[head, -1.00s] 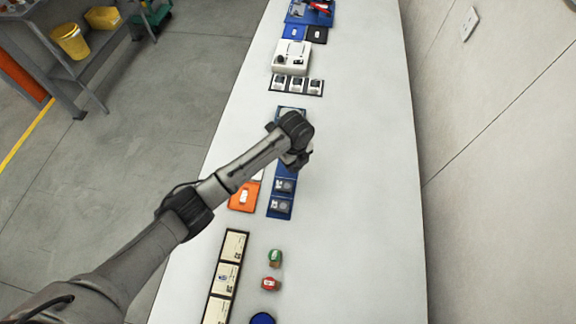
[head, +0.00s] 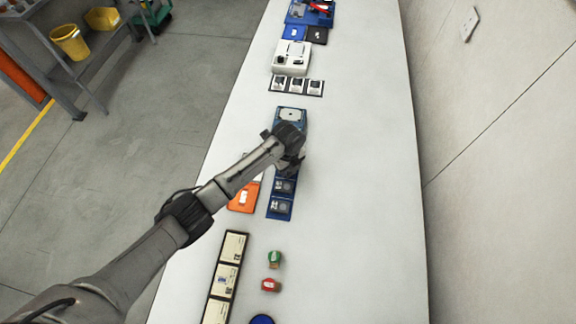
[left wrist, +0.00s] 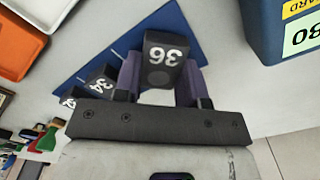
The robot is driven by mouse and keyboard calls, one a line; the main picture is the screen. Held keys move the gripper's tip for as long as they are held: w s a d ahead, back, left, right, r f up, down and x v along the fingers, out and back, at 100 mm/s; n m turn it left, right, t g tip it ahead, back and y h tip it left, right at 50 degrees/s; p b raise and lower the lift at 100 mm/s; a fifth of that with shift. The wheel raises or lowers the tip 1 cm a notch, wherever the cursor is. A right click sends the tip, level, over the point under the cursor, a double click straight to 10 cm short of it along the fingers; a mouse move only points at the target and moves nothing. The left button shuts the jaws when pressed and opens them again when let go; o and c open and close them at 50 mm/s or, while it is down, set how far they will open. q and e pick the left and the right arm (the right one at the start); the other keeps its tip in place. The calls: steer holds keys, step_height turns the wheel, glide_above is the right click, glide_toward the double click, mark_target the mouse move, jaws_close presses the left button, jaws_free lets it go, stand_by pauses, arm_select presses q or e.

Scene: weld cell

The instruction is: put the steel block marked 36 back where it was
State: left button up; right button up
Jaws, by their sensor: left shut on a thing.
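The steel block marked 36 (left wrist: 166,62) is dark, with white digits that appear upside down in the left wrist view. My left gripper (left wrist: 163,80) is shut on it, one finger on each side. In the head view my left gripper (head: 289,166) is over the far part of a blue rack (head: 279,219) and hides the block. The rack also shows behind the block in the left wrist view (left wrist: 197,35). Two other blocks sit in the rack, one marked 34 (left wrist: 98,82). I cannot tell whether block 36 touches the rack. My right gripper is out of view.
A blue box with a pale top (head: 291,114) stands just beyond the rack. An orange tray (head: 243,197) lies left of it. Nearer are a labelled tray (head: 223,279), a green item (head: 274,259) and a red item (head: 271,285). The table's right side is clear.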

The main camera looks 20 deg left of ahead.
arm_select(q)
steer(key=shift+f, duration=0.1)
steer(key=o, duration=1.1)
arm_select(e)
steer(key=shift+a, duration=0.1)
arm_select(q)
step_height(320, 180, up, 12)
steer(key=shift+r+p, duration=0.1)
steer(key=shift+p, duration=0.65)
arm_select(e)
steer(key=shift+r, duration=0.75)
